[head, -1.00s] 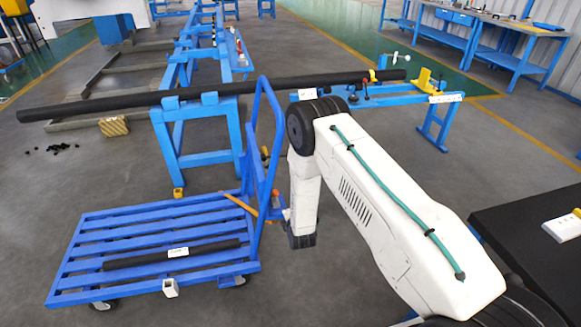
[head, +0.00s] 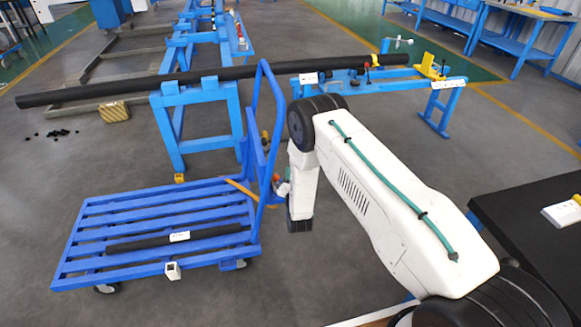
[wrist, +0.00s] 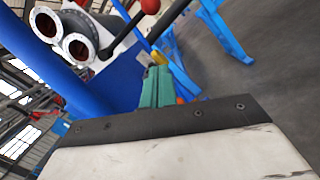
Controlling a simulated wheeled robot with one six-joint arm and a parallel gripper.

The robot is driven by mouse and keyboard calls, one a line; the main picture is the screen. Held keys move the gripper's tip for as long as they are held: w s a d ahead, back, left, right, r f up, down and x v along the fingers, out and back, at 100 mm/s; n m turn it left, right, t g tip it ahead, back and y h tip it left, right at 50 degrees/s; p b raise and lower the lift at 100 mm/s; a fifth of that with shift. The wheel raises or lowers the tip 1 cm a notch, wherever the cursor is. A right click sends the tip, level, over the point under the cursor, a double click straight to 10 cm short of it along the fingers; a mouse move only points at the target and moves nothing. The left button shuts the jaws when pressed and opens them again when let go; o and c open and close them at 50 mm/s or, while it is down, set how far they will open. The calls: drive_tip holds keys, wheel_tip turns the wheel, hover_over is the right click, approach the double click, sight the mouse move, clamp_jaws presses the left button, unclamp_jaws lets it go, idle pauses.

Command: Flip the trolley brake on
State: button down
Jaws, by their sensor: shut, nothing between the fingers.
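The blue trolley (head: 150,203) stands at the lower left in the head view, with a slatted deck and an upright blue handle frame (head: 256,130). A small red knob (head: 276,178) shows beside the frame, close to my arm's lower end. In the wrist view a red ball knob (wrist: 150,6) on a dark lever is at the top, beyond the fingers. I cannot tell for sure that it is the brake. My gripper (wrist: 157,72) has green fingers, shut and empty, pointing toward the knob but apart from it. In the head view my gripper is mostly hidden.
A black bar (head: 175,239) lies on the trolley deck. A long dark pipe (head: 130,91) rests on blue stands (head: 197,120) behind the trolley. A black-topped table (head: 530,220) is at right. Flanged pipes (wrist: 62,35) show in the wrist view. Floor between trolley and table is partly open.

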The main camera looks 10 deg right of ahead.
drive_tip(key=w+d+r, duration=0.2)
drive_tip(key=w+r, duration=0.2)
drive_tip(key=w, duration=0.4)
drive_tip(key=shift+w+d+r, duration=0.15)
drive_tip(key=shift+w+d, duration=0.15)
drive_tip(key=shift+d, duration=0.1)
